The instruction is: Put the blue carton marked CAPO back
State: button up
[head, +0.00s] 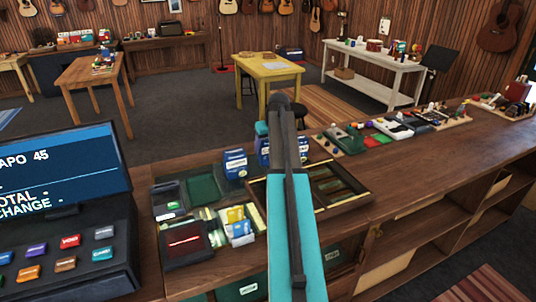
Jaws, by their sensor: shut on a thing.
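My arm reaches up the middle of the head view and hides much of my gripper (262,129). A teal part of the gripper shows left of the dark link, just above a blue carton (263,152). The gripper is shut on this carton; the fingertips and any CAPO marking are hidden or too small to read. More blue (304,150) shows right of the arm; I cannot tell whether it is the same carton. Another blue carton with a white label (235,163) stands upright to the left, by the dark trays.
A dark wooden tray (357,200) with compartments lies on the counter, partly behind my arm. Left are an open box of small packets (237,226) and a cash register (62,210) reading "APO 45". Boards of small items (375,138) line the right. A yellow table (268,70) stands beyond.

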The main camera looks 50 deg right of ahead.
jog(key=shift+f+p, duration=0.6)
jog(key=shift+f, duration=1.15)
jog(key=shift+f, duration=0.2)
jog(key=o, duration=1.1)
jog(key=shift+o, duration=0.2)
jog(key=shift+r, duration=0.25)
jog(key=b+v, duration=0.3)
jog(key=v, duration=0.9)
